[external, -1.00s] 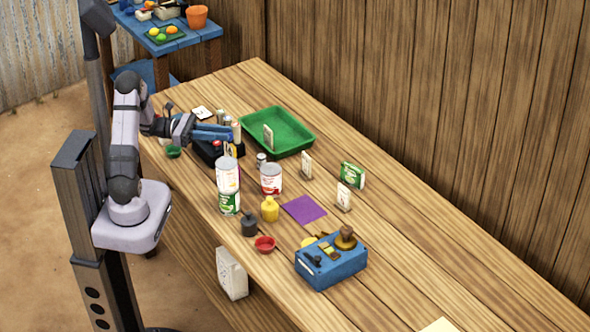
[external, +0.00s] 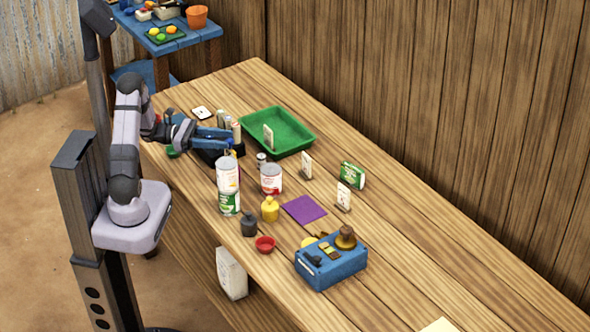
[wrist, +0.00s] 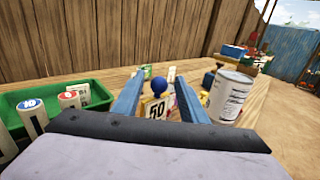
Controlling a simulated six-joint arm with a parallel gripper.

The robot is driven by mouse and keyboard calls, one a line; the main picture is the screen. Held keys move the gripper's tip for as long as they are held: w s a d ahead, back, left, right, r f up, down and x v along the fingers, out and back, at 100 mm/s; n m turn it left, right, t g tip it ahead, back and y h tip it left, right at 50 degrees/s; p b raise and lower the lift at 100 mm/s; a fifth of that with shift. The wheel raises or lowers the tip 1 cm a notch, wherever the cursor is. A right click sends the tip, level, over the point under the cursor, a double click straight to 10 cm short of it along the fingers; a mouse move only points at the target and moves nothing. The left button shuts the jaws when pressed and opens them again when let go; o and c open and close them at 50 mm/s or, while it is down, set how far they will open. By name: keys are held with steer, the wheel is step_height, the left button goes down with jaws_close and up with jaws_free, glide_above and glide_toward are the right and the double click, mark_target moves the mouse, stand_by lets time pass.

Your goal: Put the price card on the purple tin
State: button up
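My gripper (wrist: 158,88) is open, with its two blue fingers apart. A price card marked 50 (wrist: 156,107) with a blue knob above it shows between the fingers in the wrist view. I see gaps at its sides, and cannot tell its exact depth. In the external view my gripper (external: 228,140) is low over a dark box (external: 238,150), which it partly hides. I cannot make out a purple tin. A flat purple square (external: 304,210) lies on the table. A pale tin (external: 228,176) stands on a green tin (external: 229,203).
A green tray (external: 293,122) lies behind the gripper. A red-and-white tin (external: 271,179), yellow bottle (external: 270,209), dark bottle (external: 249,225) and red bowl (external: 265,244) stand nearby. A blue box (external: 331,263) is nearer the front. The table's right side is largely clear.

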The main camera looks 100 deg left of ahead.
steer(key=shift+r, duration=0.1)
steer(key=s+b, duration=0.1)
steer(key=s, duration=0.4)
step_height(320, 180, up, 7)
stand_by(0.3)
stand_by(0.4)
